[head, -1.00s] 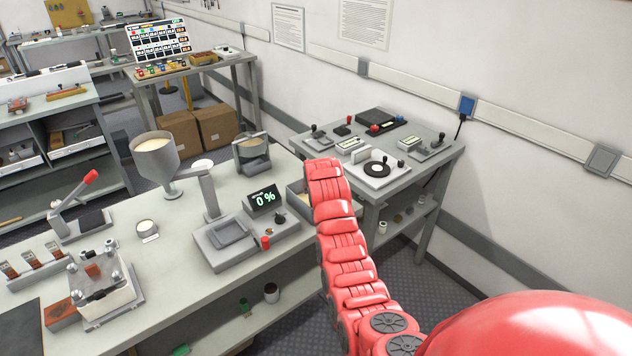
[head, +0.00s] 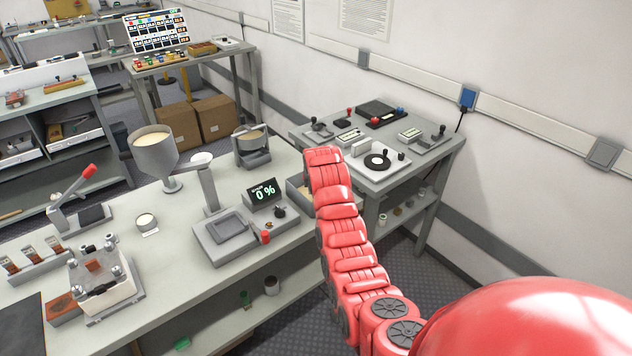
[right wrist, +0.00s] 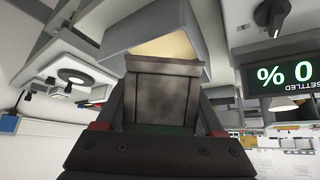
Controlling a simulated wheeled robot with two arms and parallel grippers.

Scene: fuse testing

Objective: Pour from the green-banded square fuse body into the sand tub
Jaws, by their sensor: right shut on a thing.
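My right gripper (right wrist: 162,108) is shut on the square fuse body (right wrist: 163,92), which looks dark grey, with a little green showing near the jaws. The body's far end is at the sand tub (right wrist: 140,32), a pale grey box with sand-coloured contents showing beyond the body. I cannot tell whether the body touches the tub or whether sand is flowing. In the head view a small part of the tub (head: 297,196) shows left of my red right arm, which hides the right gripper and the fuse body. My left gripper is not in view.
A scale (head: 232,236) stands left of the tub, and its display (head: 265,191) reads 0 %. A funnel (head: 156,150) on a stand and a grey pan in a cradle (head: 251,145) are behind. A side table (head: 433,163) with devices stands at the right.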

